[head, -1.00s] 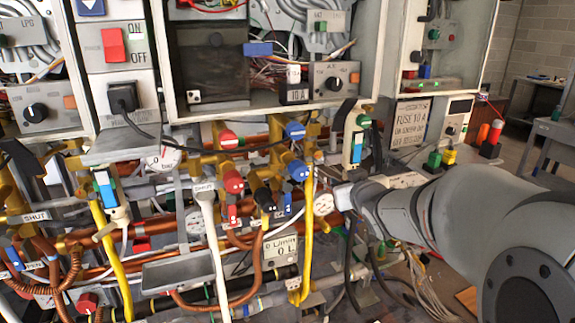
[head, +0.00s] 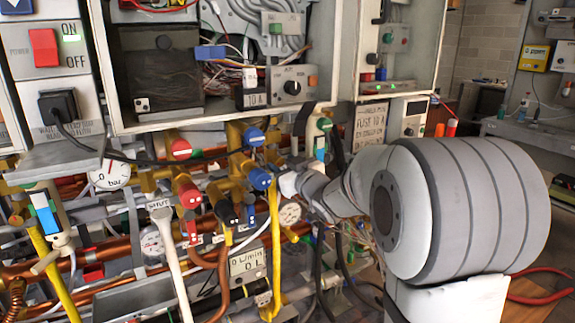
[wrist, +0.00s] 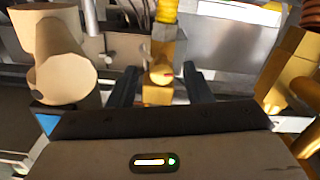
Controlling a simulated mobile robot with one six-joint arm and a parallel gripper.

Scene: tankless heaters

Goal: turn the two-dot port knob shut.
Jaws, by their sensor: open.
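In the wrist view my gripper (wrist: 158,88) is open, with its two dark fingers on either side of a small brass fitting (wrist: 158,60). I cannot tell if they touch it. In the head view the grey end of my arm comes in from the right and stops just right of the lower blue knob (head: 260,178); the fingers cannot be made out there. Nearby are an upper blue knob (head: 253,136), an upper red knob (head: 179,147), a lower red knob (head: 190,198) and a black knob (head: 225,212).
A tan cylinder (wrist: 65,75) stands left of the fingers and a brass part (wrist: 300,75) right of them. A white lever (head: 168,240), yellow pipes and a pressure gauge (head: 110,175) crowd the area. An open cabinet (head: 220,112) hangs above.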

